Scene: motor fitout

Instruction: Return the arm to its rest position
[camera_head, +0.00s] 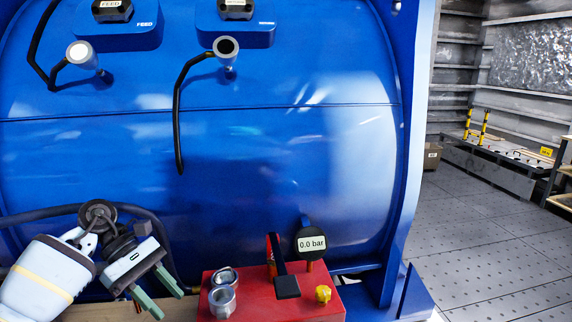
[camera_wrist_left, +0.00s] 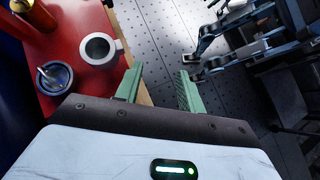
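My left gripper (camera_head: 169,306) comes in at the lower left of the head view, in front of the blue motor housing (camera_head: 250,150). Its two green fingers are apart, with nothing between them. In the left wrist view the open fingers (camera_wrist_left: 158,82) also show empty, close to the edge of the red box (camera_wrist_left: 60,38). My right gripper cannot be made out in either view.
The red box carries two metal cups (camera_head: 222,300), a black-handled lever (camera_head: 287,287), a yellow knob (camera_head: 323,293) and a gauge (camera_head: 311,243) reading 0.0 bar. A black hose (camera_head: 177,130) hangs from the housing. Floor (camera_head: 480,230) at right is clear.

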